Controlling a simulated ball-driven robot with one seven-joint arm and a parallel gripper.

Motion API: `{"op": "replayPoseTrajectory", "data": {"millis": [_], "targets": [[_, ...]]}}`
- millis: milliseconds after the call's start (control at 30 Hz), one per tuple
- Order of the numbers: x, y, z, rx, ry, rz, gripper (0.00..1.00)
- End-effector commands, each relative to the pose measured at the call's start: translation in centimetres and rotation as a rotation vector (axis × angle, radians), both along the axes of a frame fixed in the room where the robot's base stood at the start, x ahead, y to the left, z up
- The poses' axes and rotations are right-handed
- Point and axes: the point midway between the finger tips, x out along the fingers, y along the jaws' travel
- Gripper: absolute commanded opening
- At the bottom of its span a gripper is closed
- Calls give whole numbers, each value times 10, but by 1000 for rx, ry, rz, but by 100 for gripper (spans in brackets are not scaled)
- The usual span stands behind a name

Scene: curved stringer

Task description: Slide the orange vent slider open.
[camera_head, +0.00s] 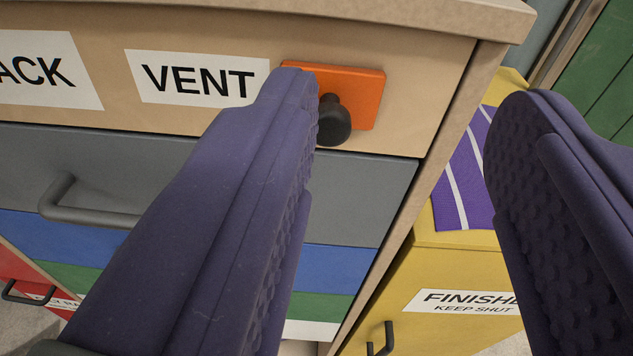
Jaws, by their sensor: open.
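The orange vent slider (358,88) is a flat rectangular plate on the wooden front panel, just right of the white VENT label (180,78). A black round knob (334,124) sticks out from its lower middle. My gripper (405,95) is open, with two purple padded fingers. The left finger's tip overlaps the slider's left part and the edge of the knob in the picture; I cannot tell whether it touches. The right finger is well to the right, past the cabinet's corner. Nothing is held between the fingers. The slider's left lower part is hidden behind the left finger.
Below the panel is a grey drawer (362,190) with a bar handle (75,205), above blue, green and white bands. A yellow cabinet (440,270) with a purple striped cloth (460,185) stands at right. A wooden top edge (420,18) overhangs the panel.

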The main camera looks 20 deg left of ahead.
Motion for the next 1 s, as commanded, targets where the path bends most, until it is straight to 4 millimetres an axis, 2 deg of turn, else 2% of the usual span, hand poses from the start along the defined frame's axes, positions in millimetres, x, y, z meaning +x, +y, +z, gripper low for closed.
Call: {"op": "replayPoseTrajectory", "data": {"millis": [33,100,200,267,633,800,1000], "targets": [[-3,1,-21,36,-1,36,51],[-8,6,-39,80,-18,82,51],[-9,11,-49,113,-36,114,51],[-4,14,-52,117,-40,121,51],[53,32,-51,116,-41,118,51],[62,35,-50,116,-40,118,51],[62,35,-49,115,-40,117,51]]}}
